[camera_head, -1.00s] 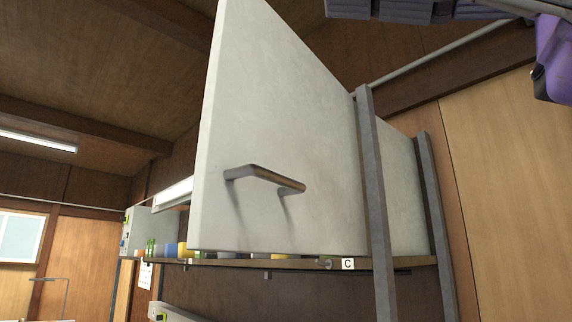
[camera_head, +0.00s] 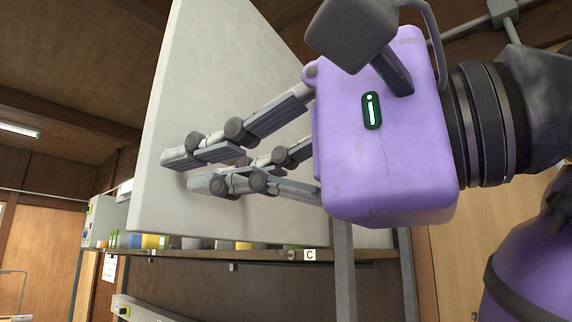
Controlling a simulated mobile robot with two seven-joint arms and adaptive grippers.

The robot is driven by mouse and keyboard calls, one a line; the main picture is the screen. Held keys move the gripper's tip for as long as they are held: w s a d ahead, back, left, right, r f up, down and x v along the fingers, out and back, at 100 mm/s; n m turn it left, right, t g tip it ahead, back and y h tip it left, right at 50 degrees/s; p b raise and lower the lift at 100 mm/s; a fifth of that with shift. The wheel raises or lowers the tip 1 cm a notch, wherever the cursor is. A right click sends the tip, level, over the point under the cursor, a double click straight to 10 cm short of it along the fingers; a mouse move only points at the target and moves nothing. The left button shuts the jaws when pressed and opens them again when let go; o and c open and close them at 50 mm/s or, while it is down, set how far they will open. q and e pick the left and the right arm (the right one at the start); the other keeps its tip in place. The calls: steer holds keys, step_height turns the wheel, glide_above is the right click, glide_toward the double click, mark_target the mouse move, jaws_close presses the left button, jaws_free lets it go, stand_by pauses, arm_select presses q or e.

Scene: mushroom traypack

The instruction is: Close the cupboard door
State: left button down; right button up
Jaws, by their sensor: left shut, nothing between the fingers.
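The pale grey cupboard door (camera_head: 215,70) stands open, swung out from the shelf, with its broad face and front edge in view. My left gripper (camera_head: 198,170), with a purple body and grey jointed fingers, reaches across this face from the right side of the picture. Its fingers are shut, with the tips close together at the place of the door handle. The handle is mostly hidden behind the fingers. I cannot tell whether the fingers touch the handle or the door. My right gripper is not in view.
A wooden shelf (camera_head: 265,255) with a "C" label (camera_head: 310,255) runs below the door and holds several coloured items (camera_head: 150,241). A grey upright post (camera_head: 344,275) stands at the shelf's front. Open room lies left of the door.

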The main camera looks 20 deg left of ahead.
mark_target(166, 184)
arm_select(q)
steer(key=shift+w+a, duration=0.15)
steer(key=shift+a, duration=0.8)
steer(key=shift+w+a, duration=0.15)
steer(key=shift+a, duration=0.8)
steer(key=shift+w, duration=0.1)
